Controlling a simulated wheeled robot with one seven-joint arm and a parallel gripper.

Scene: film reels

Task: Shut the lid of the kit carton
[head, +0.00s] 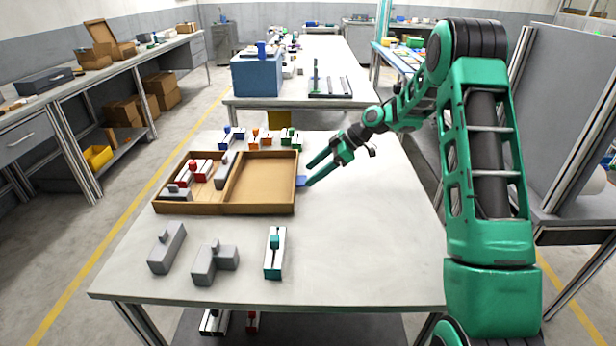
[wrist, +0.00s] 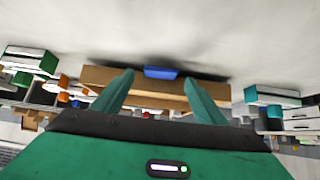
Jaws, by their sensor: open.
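The brown kit carton (head: 180,207) lies open on the near table. Its left half holds several red-and-white and grey parts. Its lid (head: 262,185) is folded out flat to the right, shallow and empty. A blue tab (head: 301,181) sticks out from the lid's right edge. My gripper (head: 308,175) is open beside that edge, with its fingers pointing left at the tab. In the wrist view, the blue tab (wrist: 161,72) shows between the open fingers (wrist: 159,78), with the brown lid edge behind it. I cannot tell whether a finger touches the tab.
Grey blocks (head: 167,249) and a teal-topped part (head: 275,253) stand in front of the carton. Blue, orange and green parts (head: 262,138) stand behind it. The table right of the carton is clear. A second table with a blue box (head: 257,76) stands beyond.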

